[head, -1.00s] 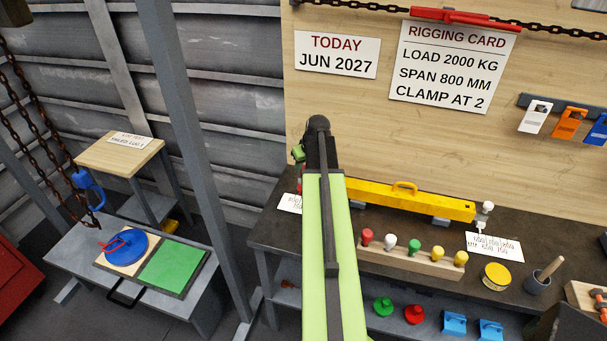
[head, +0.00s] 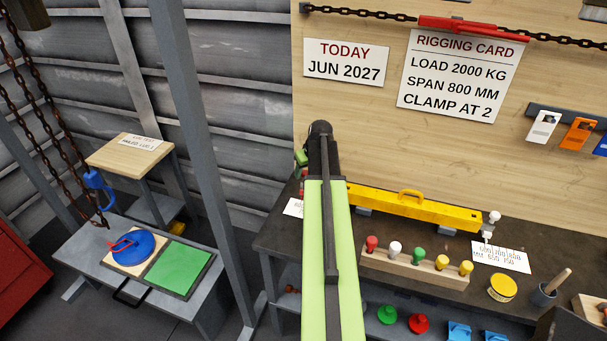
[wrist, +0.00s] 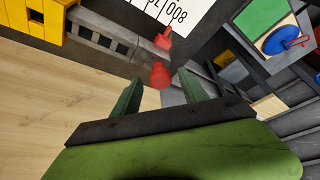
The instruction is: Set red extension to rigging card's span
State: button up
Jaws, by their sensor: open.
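The rigging card (head: 461,75) on the back board reads load 2000 kg, span 800 mm, clamp at 2. The yellow beam (head: 415,208) lies on the dark bench with a white-knobbed end (head: 493,219) at its right. Its left end is mostly hidden behind my arm in the head view. In the wrist view, a grey bar (wrist: 103,40) leads from the yellow body toward red knob-like parts (wrist: 160,74), seemingly the red extension. My gripper (wrist: 158,92) is open, with the nearer red knob showing between its fingertips; contact cannot be told. A scale card (wrist: 175,14) ending in 800 lies beyond.
A peg rack (head: 413,268) with coloured knobs stands in front of the beam. A yellow tin (head: 502,288) and a mortar-like cup (head: 544,294) are at right. A grey post (head: 207,150) and a low table (head: 75,258) with a blue disc stand left.

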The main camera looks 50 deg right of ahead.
jog(key=p+v, duration=1.5)
jog(key=v, duration=0.2)
jog(key=shift+d, duration=0.1)
jog(key=shift+s, duration=0.1)
